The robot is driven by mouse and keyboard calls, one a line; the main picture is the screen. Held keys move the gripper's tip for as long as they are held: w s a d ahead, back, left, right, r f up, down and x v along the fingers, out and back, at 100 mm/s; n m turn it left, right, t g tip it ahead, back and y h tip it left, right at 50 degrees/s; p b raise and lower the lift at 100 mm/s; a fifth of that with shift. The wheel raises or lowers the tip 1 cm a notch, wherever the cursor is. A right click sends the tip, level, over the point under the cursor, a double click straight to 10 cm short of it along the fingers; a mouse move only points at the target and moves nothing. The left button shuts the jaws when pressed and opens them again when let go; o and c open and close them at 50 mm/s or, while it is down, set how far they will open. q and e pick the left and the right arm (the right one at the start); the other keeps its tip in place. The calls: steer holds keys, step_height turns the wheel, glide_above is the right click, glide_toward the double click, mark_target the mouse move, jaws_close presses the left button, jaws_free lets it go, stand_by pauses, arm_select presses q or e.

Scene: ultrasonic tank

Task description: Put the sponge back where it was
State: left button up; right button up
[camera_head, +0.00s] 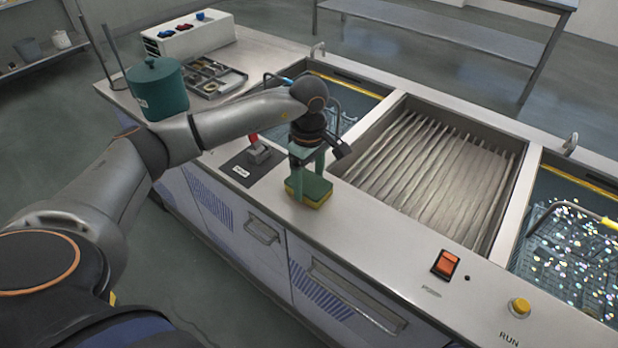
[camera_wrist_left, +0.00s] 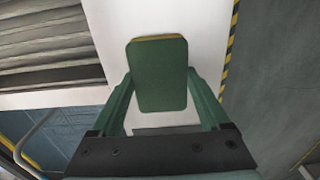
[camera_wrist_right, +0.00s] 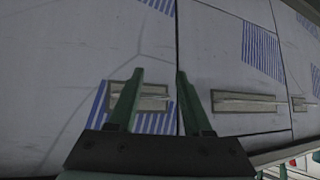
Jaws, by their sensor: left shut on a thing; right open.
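The sponge (camera_head: 309,190), green on top and yellow below, is at the front edge of the counter, left of the middle basin. My left gripper (camera_head: 307,176) points down with its green fingers on either side of the sponge and is shut on it. I cannot tell whether the sponge touches the counter or hangs just above it. In the left wrist view the sponge (camera_wrist_left: 160,80) sits between the fingertips over the pale counter. My right gripper (camera_wrist_right: 159,72) is open and empty in the right wrist view, facing the cabinet fronts.
A ribbed basin (camera_head: 440,170) is at right, between two water tanks. A teal pot (camera_head: 158,92) stands at the back left. An orange switch (camera_head: 445,264) and a yellow button (camera_head: 520,306) are at the front right.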

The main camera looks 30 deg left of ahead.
mark_target(309, 182)
arm_select(q)
steer(key=o, duration=0.7)
steer(key=shift+f, duration=0.2)
steer(key=o, duration=0.3)
steer(key=shift+r, duration=0.1)
steer(key=shift+o, duration=0.2)
step_height(309, 182, up, 12)
steer(key=shift+r+b, duration=0.15)
steer(key=shift+b, duration=0.2)
